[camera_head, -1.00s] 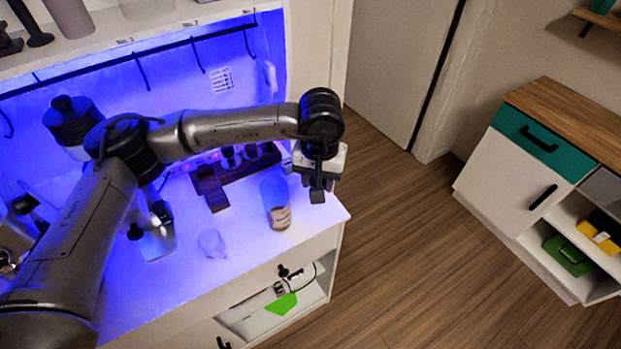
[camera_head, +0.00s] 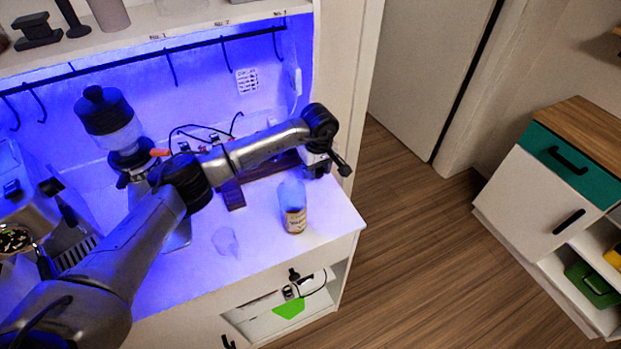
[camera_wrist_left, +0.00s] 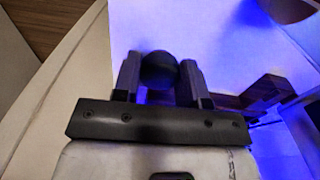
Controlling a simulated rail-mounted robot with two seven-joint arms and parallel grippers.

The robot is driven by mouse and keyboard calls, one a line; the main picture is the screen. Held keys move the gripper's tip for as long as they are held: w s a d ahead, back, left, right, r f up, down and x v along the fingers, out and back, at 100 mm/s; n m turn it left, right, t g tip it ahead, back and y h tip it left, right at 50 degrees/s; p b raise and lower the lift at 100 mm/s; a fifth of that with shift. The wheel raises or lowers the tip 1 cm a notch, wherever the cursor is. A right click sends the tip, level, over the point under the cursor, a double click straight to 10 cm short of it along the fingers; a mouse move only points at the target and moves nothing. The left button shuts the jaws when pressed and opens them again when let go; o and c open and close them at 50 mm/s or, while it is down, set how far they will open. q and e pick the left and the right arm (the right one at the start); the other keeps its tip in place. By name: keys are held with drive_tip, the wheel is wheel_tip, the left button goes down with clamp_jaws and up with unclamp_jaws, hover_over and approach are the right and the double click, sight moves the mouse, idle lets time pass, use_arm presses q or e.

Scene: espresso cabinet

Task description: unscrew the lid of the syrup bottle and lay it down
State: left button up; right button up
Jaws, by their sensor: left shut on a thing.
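The syrup bottle (camera_head: 294,219) stands upright on the white counter in the head view, clear bluish above and brown with a pale label below. No lid shows on its top. My left gripper (camera_head: 341,166) is to the right of and behind the bottle, apart from it, near the counter's right edge. In the left wrist view my left gripper (camera_wrist_left: 158,84) is shut on a dark round thing, which looks like the lid (camera_wrist_left: 158,69). The lid is hard to make out in the head view. My right gripper is not in view.
A clear glass (camera_head: 226,241) stands left of the bottle. A coffee grinder (camera_head: 108,122) and the espresso machine (camera_head: 28,205) are further left. A dark stand (camera_head: 233,194) is behind the glass. The counter (camera_head: 265,245) is bare between glass and bottle and at the front right.

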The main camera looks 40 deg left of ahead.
sight(311, 186)
use_arm(q)
drive_tip(key=shift+s+a+f, duration=0.1)
drive_tip(key=shift+a+f, duration=0.3)
drive_tip(key=shift+a, duration=0.25)
drive_tip(key=shift+s+a+f, duration=0.1)
drive_tip(key=shift+a+f, duration=0.25)
drive_tip(key=shift+a, duration=0.3)
drive_tip(key=shift+f, duration=2)
drive_tip(key=shift+w+f, duration=0.1)
drive_tip(key=shift+f+b, duration=0.15)
drive_tip(key=shift+b, duration=0.15)
drive_tip(key=o, duration=1)
